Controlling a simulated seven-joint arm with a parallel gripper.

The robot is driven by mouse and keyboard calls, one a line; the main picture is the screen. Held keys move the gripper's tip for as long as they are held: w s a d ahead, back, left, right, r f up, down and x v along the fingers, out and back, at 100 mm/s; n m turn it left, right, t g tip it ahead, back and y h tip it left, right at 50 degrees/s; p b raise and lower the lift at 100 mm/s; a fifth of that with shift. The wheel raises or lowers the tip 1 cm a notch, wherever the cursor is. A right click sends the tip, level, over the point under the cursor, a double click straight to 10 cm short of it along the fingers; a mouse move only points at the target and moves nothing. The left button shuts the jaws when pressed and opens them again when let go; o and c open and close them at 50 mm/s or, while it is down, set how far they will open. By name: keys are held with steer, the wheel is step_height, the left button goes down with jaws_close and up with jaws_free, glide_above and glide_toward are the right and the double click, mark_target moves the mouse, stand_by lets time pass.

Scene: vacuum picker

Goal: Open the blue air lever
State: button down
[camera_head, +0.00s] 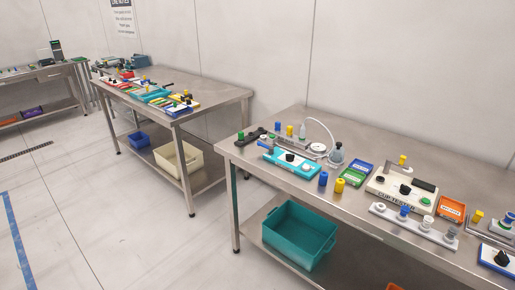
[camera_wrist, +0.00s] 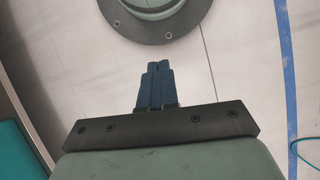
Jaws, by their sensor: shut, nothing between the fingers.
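A light-blue device (camera_head: 293,161) with a black knob stands on the near steel table, towards its left end. A small blue lever-like part (camera_head: 266,147) shows at the device's left end. It is too small to tell whether it is the air lever or how it is turned. My gripper (camera_wrist: 155,68) shows only in the wrist view, with its dark blue fingers together and nothing between them. It is over bare floor, apart from the device. The device is not in the wrist view.
The near table (camera_head: 232,150) also holds a cup tester (camera_head: 388,207), a green tray (camera_head: 352,178), a blue cylinder (camera_head: 323,179), a yellow cylinder (camera_head: 339,186) and a grey valve row (camera_head: 415,231). A teal crate (camera_head: 297,237) sits on its lower shelf.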

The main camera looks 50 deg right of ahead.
mark_target(262, 145)
steer(key=w+d+r+m+t+h, duration=0.1)
steer(key=w+d+r+t+h, duration=0.1)
steer(key=w+d+r, duration=0.75)
steer(key=w+d+r+m+t+h, duration=0.1)
steer(key=w+d+r+t, duration=0.1)
steer(key=w+d+r, duration=0.8)
steer(key=w+d+r+m+h, duration=0.4)
steer(key=d+r, duration=0.5)
steer(key=w+d+r+m+h, duration=0.5)
steer(key=d+r, duration=0.4)
steer(key=r, duration=0.1)
steer(key=w+d+r+m+t+h, duration=0.1)
steer(key=w+d+r+m+h, duration=0.3)
steer(key=d+r, duration=0.5)
steer(key=shift+w+r+m+h, duration=0.2)
steer(key=shift+w+m+h, duration=0.1)
steer(key=shift+w+m, duration=0.45)
steer(key=shift+d, duration=0.2)
steer(key=d+f, duration=0.1)
steer(key=d, duration=0.8)
steer(key=d+f, duration=0.1)
steer(key=d, duration=0.3)
steer(key=shift+d+f, duration=0.25)
steer(key=shift+f, duration=0.1)
